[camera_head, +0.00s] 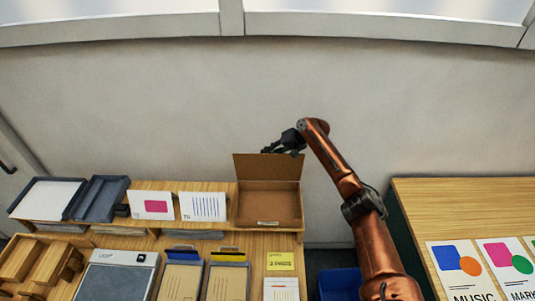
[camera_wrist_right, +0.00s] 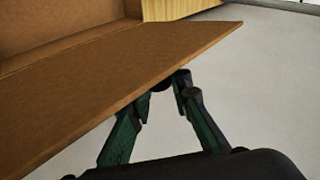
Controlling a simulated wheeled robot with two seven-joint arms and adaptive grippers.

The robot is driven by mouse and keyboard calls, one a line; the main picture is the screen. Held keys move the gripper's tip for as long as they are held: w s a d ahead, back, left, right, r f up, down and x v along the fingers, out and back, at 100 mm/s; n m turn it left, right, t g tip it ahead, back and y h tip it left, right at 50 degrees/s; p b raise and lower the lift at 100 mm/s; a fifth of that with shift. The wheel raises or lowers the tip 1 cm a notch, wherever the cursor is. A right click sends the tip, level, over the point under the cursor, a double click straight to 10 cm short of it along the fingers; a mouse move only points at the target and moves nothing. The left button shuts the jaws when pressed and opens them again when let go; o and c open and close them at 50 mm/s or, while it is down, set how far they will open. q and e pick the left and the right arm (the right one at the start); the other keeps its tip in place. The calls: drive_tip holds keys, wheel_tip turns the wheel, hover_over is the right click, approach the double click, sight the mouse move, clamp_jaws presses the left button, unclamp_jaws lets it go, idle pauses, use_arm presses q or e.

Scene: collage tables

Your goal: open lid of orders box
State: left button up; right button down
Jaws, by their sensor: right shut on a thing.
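The orders box (camera_head: 268,203) is a brown cardboard box at the right end of the raised wooden shelf in the head view. Its lid (camera_head: 262,166) stands up at the back, and the inside shows and looks empty. A small pale label is on its front. My right gripper (camera_head: 285,143) is at the lid's top edge. In the right wrist view, the lid (camera_wrist_right: 130,70) crosses from lower left to upper right, and my right gripper (camera_wrist_right: 172,82) is shut on its edge. My left gripper is not in view.
White cards (camera_head: 203,207) and dark trays (camera_head: 100,199) stand left of the box on the shelf. Clipboards and a grey scale (camera_head: 118,277) lie below. A blue bin (camera_head: 340,284) is on the floor between the tables. A second table (camera_head: 460,208) with posters is at the right.

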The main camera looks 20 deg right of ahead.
drive_tip(key=c, duration=1.8)
unclamp_jaws()
drive_tip(key=shift+w+f, duration=0.1)
drive_tip(key=shift+f, duration=0.05)
drive_tip(key=shift+o, duration=0.2)
drive_tip(key=v, duration=1.2)
